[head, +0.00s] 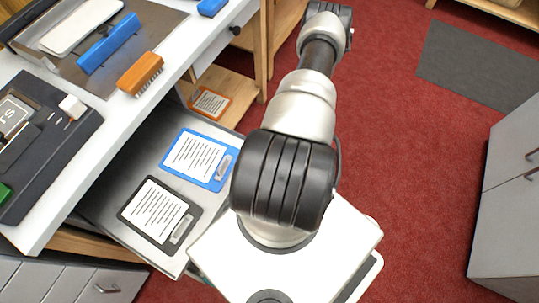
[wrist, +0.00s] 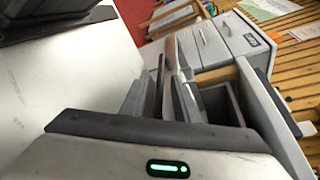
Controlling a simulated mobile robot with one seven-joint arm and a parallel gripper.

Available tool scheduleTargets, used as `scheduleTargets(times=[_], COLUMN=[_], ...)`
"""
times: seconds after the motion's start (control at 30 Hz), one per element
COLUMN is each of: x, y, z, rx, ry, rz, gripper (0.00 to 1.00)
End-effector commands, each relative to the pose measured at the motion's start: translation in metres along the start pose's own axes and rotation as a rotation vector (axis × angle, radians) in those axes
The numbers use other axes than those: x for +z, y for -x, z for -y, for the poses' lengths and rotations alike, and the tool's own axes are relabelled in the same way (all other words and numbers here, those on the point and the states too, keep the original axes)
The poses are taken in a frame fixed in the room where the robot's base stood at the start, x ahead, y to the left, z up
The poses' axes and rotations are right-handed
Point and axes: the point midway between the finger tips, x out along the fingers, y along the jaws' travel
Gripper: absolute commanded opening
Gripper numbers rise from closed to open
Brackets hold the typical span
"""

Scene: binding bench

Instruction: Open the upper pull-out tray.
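In the head view a flat grey pull-out tray (head: 118,181) stands out from under the bench top, with a blue clipboard (head: 196,155) and a black clipboard (head: 155,212) lying on it. I cannot tell from its position alone whether it is the upper one. My arm crosses the middle of the head view and hides the tray's right end; my gripper is not clearly seen there. In the wrist view my gripper's housing with a green light fills the bottom, and dark parts that may be its fingers (wrist: 168,98) stand above it. Their opening is unclear.
The white bench top (head: 190,45) carries a blue block (head: 108,43), an orange brush (head: 140,73) and a dark device. An orange clipboard (head: 210,102) lies on a lower wooden shelf. Grey cabinets (head: 512,200) stand at the right. Red carpet between is clear.

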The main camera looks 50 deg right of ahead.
Motion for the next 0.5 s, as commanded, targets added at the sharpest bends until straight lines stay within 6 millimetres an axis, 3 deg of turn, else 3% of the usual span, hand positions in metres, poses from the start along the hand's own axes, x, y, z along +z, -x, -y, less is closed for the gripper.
scheduleTargets(times=[0.5], x=[-0.001], y=[0.121], z=[0.000], rx=[0.003], ry=[0.002], rz=[-0.005], gripper=[0.28])
